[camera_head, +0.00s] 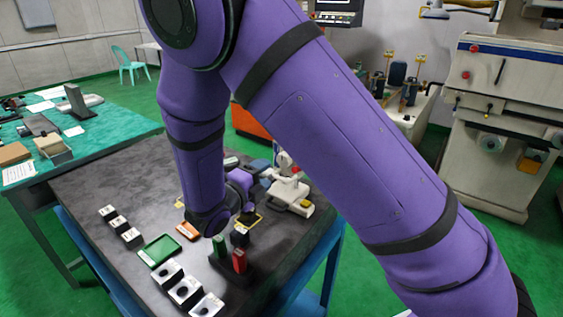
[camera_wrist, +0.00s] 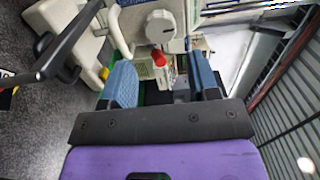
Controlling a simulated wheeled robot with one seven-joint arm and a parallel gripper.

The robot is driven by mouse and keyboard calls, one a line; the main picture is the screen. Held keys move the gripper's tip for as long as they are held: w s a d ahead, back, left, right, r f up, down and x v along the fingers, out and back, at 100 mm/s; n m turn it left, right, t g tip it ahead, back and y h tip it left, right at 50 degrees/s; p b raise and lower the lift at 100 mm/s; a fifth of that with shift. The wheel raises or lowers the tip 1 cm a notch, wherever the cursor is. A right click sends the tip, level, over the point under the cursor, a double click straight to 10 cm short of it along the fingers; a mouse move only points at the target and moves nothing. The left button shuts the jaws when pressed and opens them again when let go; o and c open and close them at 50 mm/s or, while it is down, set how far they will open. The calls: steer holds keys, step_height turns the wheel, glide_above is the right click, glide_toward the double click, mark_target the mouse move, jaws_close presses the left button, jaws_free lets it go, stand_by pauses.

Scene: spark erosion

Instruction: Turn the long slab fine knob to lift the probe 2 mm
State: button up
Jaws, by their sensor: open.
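My gripper (camera_wrist: 163,82) is open, its two blue fingers apart with nothing held between them. In the head view my gripper (camera_head: 264,176) is low over the dark bench, pointing right, partly hidden by my arm. A white device (camera_head: 290,192) with a yellow part stands just beyond it. In the wrist view this white device (camera_wrist: 85,45) appears to be at the upper left, with a long dark bar across it. I cannot make out the long slab fine knob or the probe with certainty. A round pale knob (camera_wrist: 160,27) and a red part (camera_wrist: 158,58) show beyond the fingers.
A large white machine (camera_head: 500,110) stands at the right.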

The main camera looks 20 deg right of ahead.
mark_target(282, 161)
steer(key=x, duration=0.8)
steer(key=shift+w+d, duration=0.15)
steer(key=shift+d, duration=0.05)
steer(key=c, duration=0.6)
